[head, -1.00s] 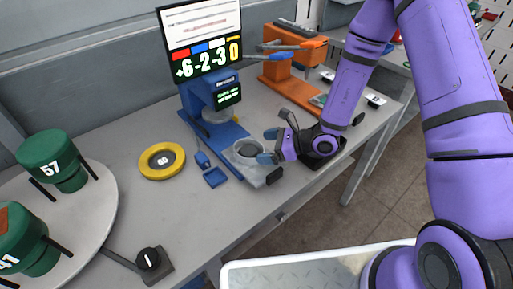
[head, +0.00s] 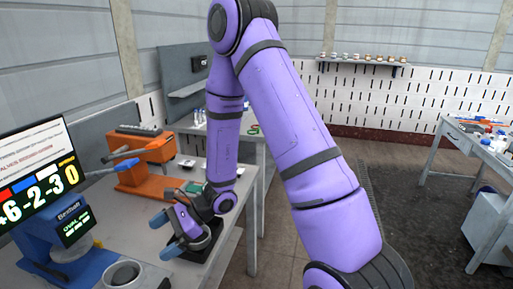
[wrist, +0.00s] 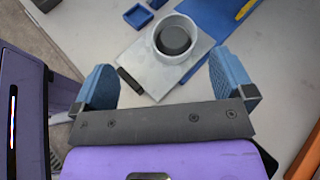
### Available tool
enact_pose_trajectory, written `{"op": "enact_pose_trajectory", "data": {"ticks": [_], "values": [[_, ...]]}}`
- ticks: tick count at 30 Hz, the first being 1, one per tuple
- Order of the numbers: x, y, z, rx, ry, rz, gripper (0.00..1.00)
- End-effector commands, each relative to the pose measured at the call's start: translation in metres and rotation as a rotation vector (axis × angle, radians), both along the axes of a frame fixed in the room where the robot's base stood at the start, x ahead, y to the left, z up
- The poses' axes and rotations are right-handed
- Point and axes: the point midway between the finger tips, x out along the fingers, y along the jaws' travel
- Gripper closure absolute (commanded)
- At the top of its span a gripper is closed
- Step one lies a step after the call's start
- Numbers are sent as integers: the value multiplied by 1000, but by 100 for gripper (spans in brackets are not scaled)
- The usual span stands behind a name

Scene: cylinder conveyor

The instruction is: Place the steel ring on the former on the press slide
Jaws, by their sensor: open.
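The steel ring (wrist: 157,40) shows in the wrist view as a pale grey ring around the dark round former (wrist: 175,38). Both sit on the grey plate of the press slide (wrist: 139,66). The ring also shows at the lower left of the head view (head: 123,275). My gripper (head: 167,235) is open and empty, to the right of the ring and clear of it. In the wrist view my blue fingertips (wrist: 163,84) are wide apart, with the ring beyond them. How fully the ring is seated is hard to tell.
The blue press (head: 60,240) with its display screen (head: 38,170) stands at the left. An orange hand-lever device (head: 145,175) stands behind on the bench. A small blue tray (wrist: 138,15) lies beside the slide. Open floor lies to the right.

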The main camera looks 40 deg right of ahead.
Motion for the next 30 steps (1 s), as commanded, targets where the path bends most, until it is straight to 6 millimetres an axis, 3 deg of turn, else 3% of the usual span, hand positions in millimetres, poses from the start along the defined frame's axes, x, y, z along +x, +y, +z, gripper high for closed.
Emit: {"op": "enact_pose_trajectory", "data": {"ticks": [3,12,20,30], "values": [[-12,0,41,-53,-113,133,0],[-56,-12,120,-237,-373,454,0],[-99,-34,172,-456,-584,698,0],[-151,-79,228,-817,-830,956,0]]}}
